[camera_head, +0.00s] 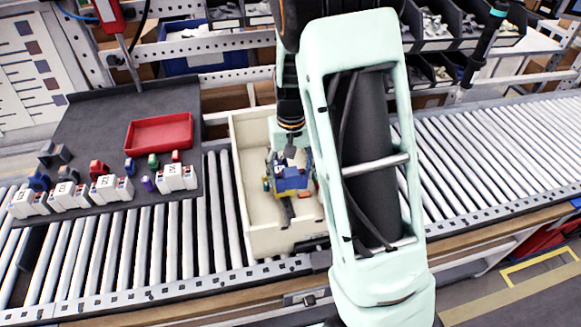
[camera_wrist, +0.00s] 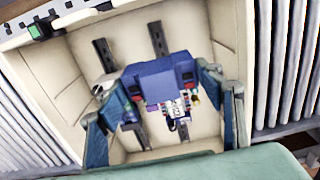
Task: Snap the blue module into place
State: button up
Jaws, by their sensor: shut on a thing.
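The blue module (camera_head: 292,182) is inside the beige box (camera_head: 242,180) in the head view. It also shows in the wrist view (camera_wrist: 160,80), with small coloured parts and a pale, detailed lower face. My gripper (camera_wrist: 163,92) is shut on it, one finger at each side. Two dark slotted rails (camera_wrist: 158,38) run along the box floor behind the module. Whether the module touches the rails or is held above them, I cannot tell. In the head view my gripper (camera_head: 288,160) is partly hidden by its own wrist and the module.
The box stands on a roller conveyor (camera_head: 470,145). At left, a dark tray (camera_head: 95,125) holds a red bin (camera_head: 160,133), several white modules (camera_head: 110,188) and small coloured parts. The box walls (camera_wrist: 50,100) rise close around my gripper. Shelves with bins stand behind.

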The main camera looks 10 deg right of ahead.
aim_at(291, 184)
notch_tip(291, 184, down, 15)
jog(key=b, duration=1)
jog(key=shift+f+b, duration=0.85)
jog(key=shift+b, duration=0.05)
dwell(1.5)
jog(key=o, duration=1.3)
jog(key=shift+o, duration=0.2)
jog(key=shift+r, duration=0.1)
notch_tip(291, 184, up, 12)
jog(key=shift+f, duration=0.1)
notch_tip(291, 184, up, 12)
jog(key=p, duration=0.9)
